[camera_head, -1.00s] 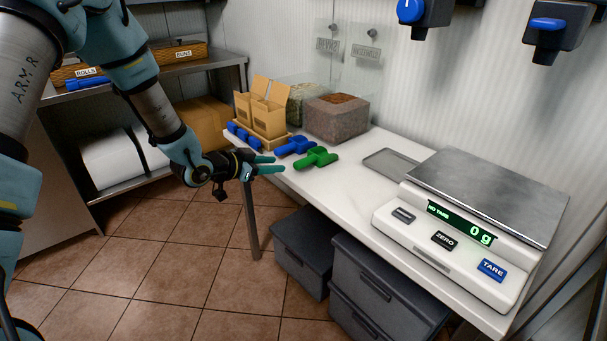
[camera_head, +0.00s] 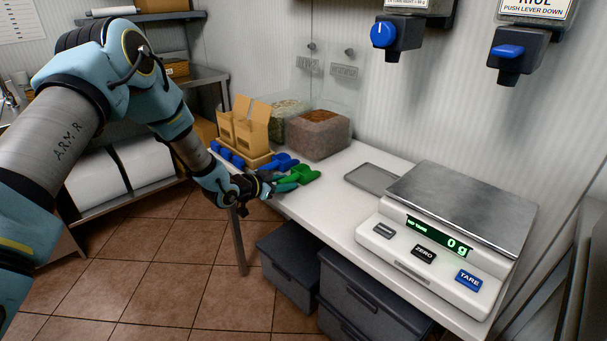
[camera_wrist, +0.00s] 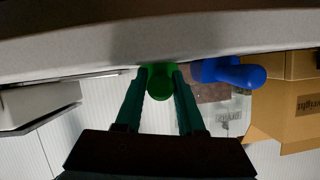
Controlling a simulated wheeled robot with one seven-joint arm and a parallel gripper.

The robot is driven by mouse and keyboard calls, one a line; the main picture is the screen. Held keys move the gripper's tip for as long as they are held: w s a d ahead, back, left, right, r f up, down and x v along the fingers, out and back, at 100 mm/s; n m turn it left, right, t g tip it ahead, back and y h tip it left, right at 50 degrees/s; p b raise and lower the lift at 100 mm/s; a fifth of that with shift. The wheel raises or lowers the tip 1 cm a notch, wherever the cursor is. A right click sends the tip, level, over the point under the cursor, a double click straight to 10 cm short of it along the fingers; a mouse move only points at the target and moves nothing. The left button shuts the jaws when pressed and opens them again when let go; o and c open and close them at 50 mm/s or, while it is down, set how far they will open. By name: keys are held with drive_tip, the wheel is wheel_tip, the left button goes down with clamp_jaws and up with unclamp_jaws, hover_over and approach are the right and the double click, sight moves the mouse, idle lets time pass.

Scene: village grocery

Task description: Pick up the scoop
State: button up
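A green scoop (camera_head: 303,174) lies near the counter's front edge, beside a blue scoop (camera_head: 280,162). My gripper (camera_head: 285,183) is at the counter edge, right at the green scoop's handle. In the wrist view the rounded end of the green handle (camera_wrist: 160,84) sits between my two teal fingertips (camera_wrist: 161,74). The fingers stand apart on either side of it, very close; I cannot tell whether they touch it. The blue scoop's handle (camera_wrist: 232,72) is to the right in that view, clear of the fingers. The green scoop's bowl is partly hidden there.
A white scale (camera_head: 430,245) reading 0 g and a grey tray (camera_head: 371,178) stand to the right on the counter (camera_head: 325,205). Cardboard boxes (camera_head: 247,130) and clear bins (camera_head: 318,132) stand behind the scoops.

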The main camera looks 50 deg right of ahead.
drive_tip(key=shift+c, duration=0.2)
clamp_jaws()
drive_tip(key=shift+d, duration=0.1)
idle(0.5)
wheel_tip(320, 180, up, 10)
drive_tip(key=shift+b, duration=1.05)
drive_tip(key=shift+c, duration=0.7)
unclamp_jaws()
clamp_jaws()
